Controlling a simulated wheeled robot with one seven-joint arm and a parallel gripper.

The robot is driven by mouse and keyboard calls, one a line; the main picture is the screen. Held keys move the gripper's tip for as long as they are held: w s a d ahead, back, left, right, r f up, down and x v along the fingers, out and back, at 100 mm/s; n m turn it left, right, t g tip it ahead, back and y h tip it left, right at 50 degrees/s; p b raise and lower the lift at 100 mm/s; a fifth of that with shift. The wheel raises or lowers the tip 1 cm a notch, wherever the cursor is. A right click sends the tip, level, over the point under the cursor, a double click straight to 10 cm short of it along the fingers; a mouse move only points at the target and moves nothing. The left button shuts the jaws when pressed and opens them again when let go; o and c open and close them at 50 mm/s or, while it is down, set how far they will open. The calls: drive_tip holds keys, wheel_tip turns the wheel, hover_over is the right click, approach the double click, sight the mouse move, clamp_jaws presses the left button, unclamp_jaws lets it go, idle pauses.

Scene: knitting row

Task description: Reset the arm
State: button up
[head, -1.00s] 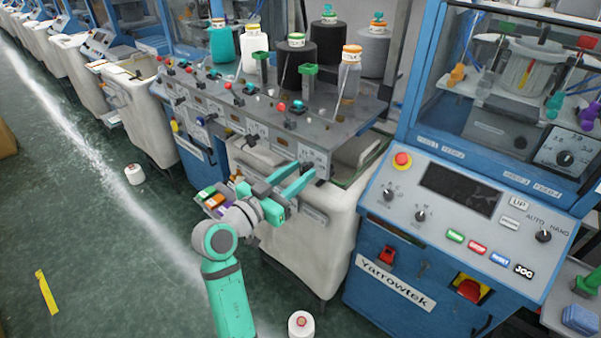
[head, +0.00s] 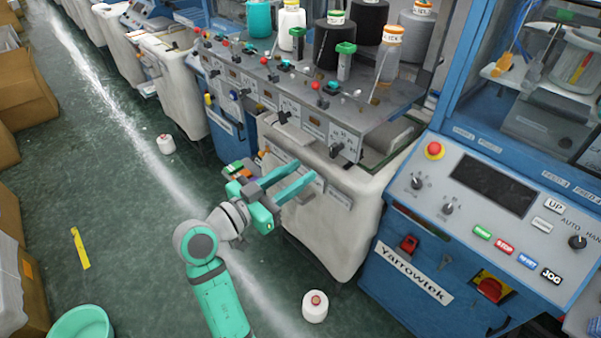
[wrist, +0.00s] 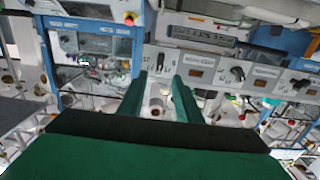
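My gripper (head: 292,181) is in the lower middle of the head view, in front of the white bin (head: 330,225) under the machine's panel. Its two teal fingers are apart with nothing between them. In the wrist view the green fingers (wrist: 165,97) stand apart, pointing toward the panel with black knobs (wrist: 237,73). My arm comes up from the bottom edge of the head view and is bent at the elbow.
The blue Yarrowtek cabinet (head: 415,270) with its sloped control panel (head: 490,190) stands to the right. White cones lie on the floor, one (head: 315,306) near my arm and one (head: 166,144) farther off. Cardboard boxes (head: 25,100) line the left. The green aisle floor between is mostly clear.

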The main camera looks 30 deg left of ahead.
drive_tip(key=shift+s, duration=0.1)
drive_tip(key=d+f+n+y, duration=0.2)
drive_tip(key=d+f+n, duration=0.15)
drive_tip(key=f, duration=0.45)
drive_tip(key=d+f+n+y, duration=0.2)
drive_tip(key=d+f+n, duration=0.15)
drive_tip(key=f, duration=0.45)
drive_tip(key=s+d+f+n+g+y, duration=0.1)
drive_tip(key=s+d+f+g+y, duration=0.15)
drive_tip(key=s+d+f, duration=0.65)
drive_tip(key=s+d+f+y, duration=0.25)
drive_tip(key=s+f, duration=0.25)
drive_tip(key=s, duration=0.6)
drive_tip(key=s+d+r+m+h, duration=0.1)
drive_tip(key=s+d+r+m, duration=0.1)
drive_tip(key=s, duration=0.4)
drive_tip(key=s+d+r+m+h, duration=0.1)
drive_tip(key=s+d+r+m, duration=0.1)
drive_tip(key=s, duration=0.4)
drive_tip(key=shift+s+d+r+t+h, duration=0.45)
drive_tip(key=shift+d+r, duration=0.15)
drive_tip(key=shift+d, duration=0.3)
drive_tip(key=shift+w, duration=0.2)
drive_tip(key=shift+s, duration=0.2)
